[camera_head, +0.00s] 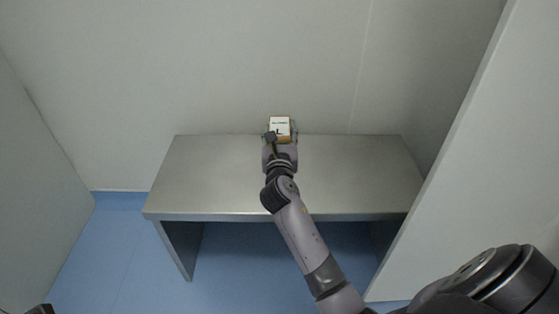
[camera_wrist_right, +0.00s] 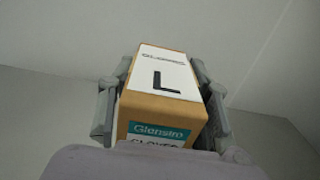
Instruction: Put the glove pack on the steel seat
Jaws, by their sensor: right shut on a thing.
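The glove pack (camera_head: 280,126) is a small brown box with a white label. It is near the back edge of the steel seat (camera_head: 220,175), a grey metal bench against the wall. In the right wrist view the glove pack (camera_wrist_right: 162,88) shows a large "L" and a teal band. My right gripper (camera_head: 281,132) is shut on the pack, with a finger on each side of it. The same gripper (camera_wrist_right: 160,100) frames the pack in the wrist view. I cannot tell whether the pack touches the seat. My left gripper is not clearly in view.
The seat top is otherwise bare, with free room left and right of my arm. A pale wall (camera_head: 250,60) stands right behind the seat. Pale panels stand at the left (camera_head: 40,190) and right (camera_head: 470,160). The floor (camera_head: 110,250) is blue.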

